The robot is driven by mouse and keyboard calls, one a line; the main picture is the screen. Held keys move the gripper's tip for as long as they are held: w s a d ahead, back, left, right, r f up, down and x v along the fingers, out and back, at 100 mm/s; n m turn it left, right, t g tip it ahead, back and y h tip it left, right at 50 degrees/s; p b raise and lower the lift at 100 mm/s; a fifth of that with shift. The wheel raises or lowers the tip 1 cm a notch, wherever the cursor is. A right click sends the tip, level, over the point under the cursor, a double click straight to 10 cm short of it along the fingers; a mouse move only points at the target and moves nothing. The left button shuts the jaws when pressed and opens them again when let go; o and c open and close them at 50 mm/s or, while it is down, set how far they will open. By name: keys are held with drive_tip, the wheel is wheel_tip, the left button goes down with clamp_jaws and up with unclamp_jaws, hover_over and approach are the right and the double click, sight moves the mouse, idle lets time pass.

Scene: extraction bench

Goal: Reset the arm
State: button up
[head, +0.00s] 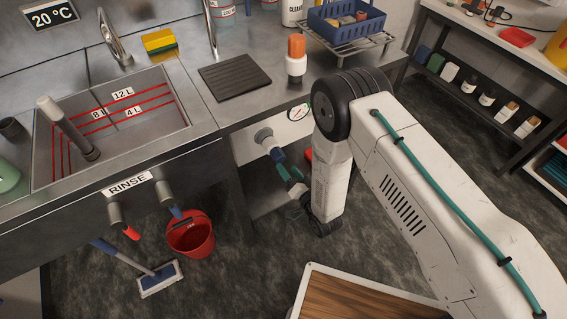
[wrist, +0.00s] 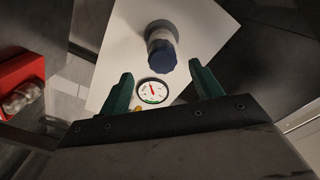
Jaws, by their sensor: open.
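My arm reaches down past the bench's front edge in the head view. My gripper (head: 290,180) has green fingers and shows small, partly hidden behind my arm. In the wrist view my gripper (wrist: 162,75) has its two fingers spread wide with nothing held between them. A grey knob with a blue end (wrist: 161,58) sticks out from a pale panel (wrist: 115,55), beyond and between the fingertips. This knob (head: 264,135) is also in the head view, just ahead of the fingers. A round dial gauge (wrist: 152,91) with a red needle shows beside it.
The gauge (head: 298,113) sits under the bench edge. An orange-topped bottle (head: 297,62) stands above it near a black mat (head: 234,77). A sink (head: 130,115), red bucket (head: 190,235) and squeegee (head: 160,279) lie left. A wood-topped surface (head: 360,298) is at the bottom.

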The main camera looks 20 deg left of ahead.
drive_tip(key=shift+v, duration=0.8)
